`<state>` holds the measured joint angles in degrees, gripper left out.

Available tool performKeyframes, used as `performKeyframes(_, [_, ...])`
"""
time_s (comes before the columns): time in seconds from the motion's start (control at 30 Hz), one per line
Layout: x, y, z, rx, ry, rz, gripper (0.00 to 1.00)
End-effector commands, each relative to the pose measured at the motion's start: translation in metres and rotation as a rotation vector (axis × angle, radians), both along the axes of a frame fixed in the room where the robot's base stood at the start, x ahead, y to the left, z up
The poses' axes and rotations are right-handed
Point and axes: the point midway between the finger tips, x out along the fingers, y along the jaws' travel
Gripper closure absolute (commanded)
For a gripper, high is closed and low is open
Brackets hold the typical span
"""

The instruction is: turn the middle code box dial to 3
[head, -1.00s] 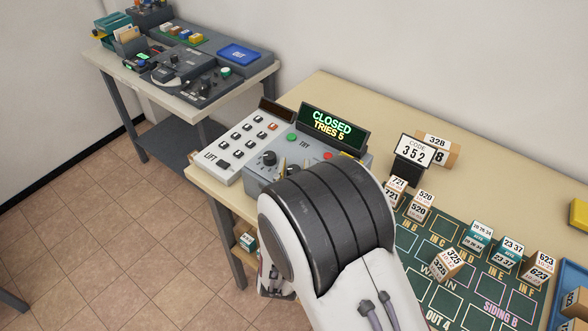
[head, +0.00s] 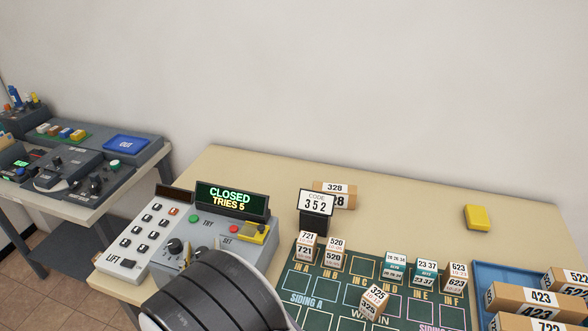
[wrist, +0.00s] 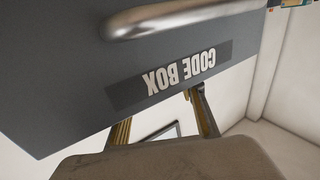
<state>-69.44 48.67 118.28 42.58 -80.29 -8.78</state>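The grey code box (head: 188,232) stands on the table at the lower left of the head view. Its display (head: 231,199) reads CLOSED, TRIES 5. One black dial (head: 174,246) shows at its left; the middle dial is hidden behind my arm. In the wrist view the box's CODE BOX label (wrist: 168,75) appears upside down, close to the camera. My gripper (wrist: 163,118) has its two fingers apart there, reaching past the box's edge. Their tips are hidden, so I cannot tell whether they hold a dial. A code card (head: 316,203) reads 352.
The white LIFT keypad (head: 143,238) adjoins the box on the left. A metal handle (wrist: 180,17) crosses the box face in the wrist view. Labelled blocks stand on the green sorting mat (head: 330,287) at right. The table behind is mostly clear.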

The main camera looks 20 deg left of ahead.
Motion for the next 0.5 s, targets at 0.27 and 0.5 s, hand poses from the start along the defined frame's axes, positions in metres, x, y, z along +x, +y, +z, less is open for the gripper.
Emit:
performKeyframes(0.27, [-0.0005, 0.0012, 0.0006, 0.002, -0.001, -0.085, 0.61])
performKeyframes(0.5, [-0.0008, 0.0015, 0.0001, 0.001, 0.0, -0.162, 0.61])
